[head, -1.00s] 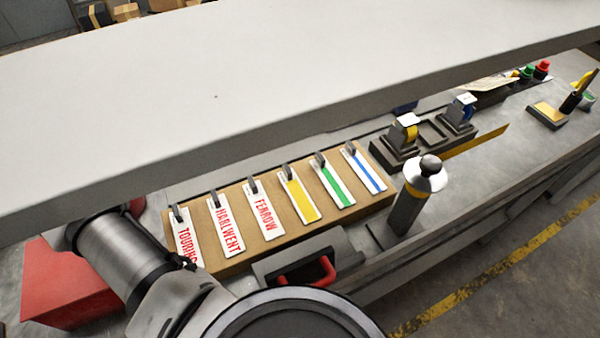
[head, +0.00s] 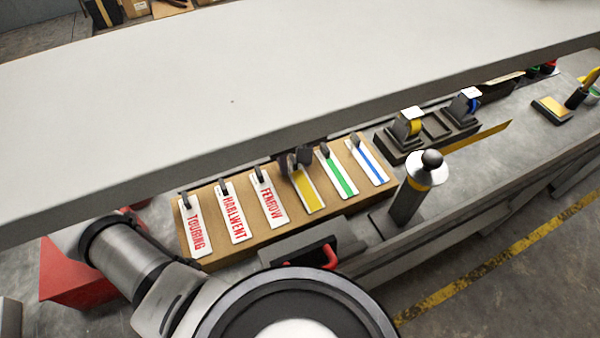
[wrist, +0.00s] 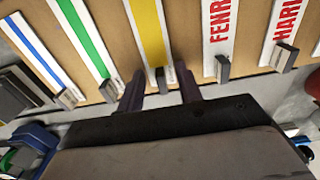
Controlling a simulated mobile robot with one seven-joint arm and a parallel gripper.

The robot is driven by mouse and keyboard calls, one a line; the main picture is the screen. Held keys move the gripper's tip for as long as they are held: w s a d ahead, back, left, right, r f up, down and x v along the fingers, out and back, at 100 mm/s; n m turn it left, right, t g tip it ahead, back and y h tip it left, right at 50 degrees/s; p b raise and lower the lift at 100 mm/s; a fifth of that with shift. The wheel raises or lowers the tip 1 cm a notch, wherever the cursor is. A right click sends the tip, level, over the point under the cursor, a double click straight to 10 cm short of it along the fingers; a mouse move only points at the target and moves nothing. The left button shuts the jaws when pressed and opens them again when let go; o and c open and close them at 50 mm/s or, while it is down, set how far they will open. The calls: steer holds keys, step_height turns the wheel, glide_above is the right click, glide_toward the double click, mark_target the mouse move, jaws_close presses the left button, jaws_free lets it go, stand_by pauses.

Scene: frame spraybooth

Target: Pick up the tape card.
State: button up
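Cards with a yellow stripe (head: 309,195), a green stripe (head: 339,173) and a blue stripe (head: 370,162) hang in a row on a brown board (head: 240,252). My gripper (head: 295,159) is at the top end of the yellow-striped card. In the wrist view my gripper (wrist: 161,86) is open, with one dark finger on each side of the small grey clip (wrist: 162,80) at the end of the yellow-striped card (wrist: 150,30). A gap shows between each finger and the clip. The pale slab hides most of my gripper in the head view.
Cards reading TOURING (head: 194,228), HARLWENT (head: 232,212) and FENROW (head: 268,198) hang to the left. A wide pale slab (head: 230,100) overhangs the board.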

jaws_close()
stand_by(0.4)
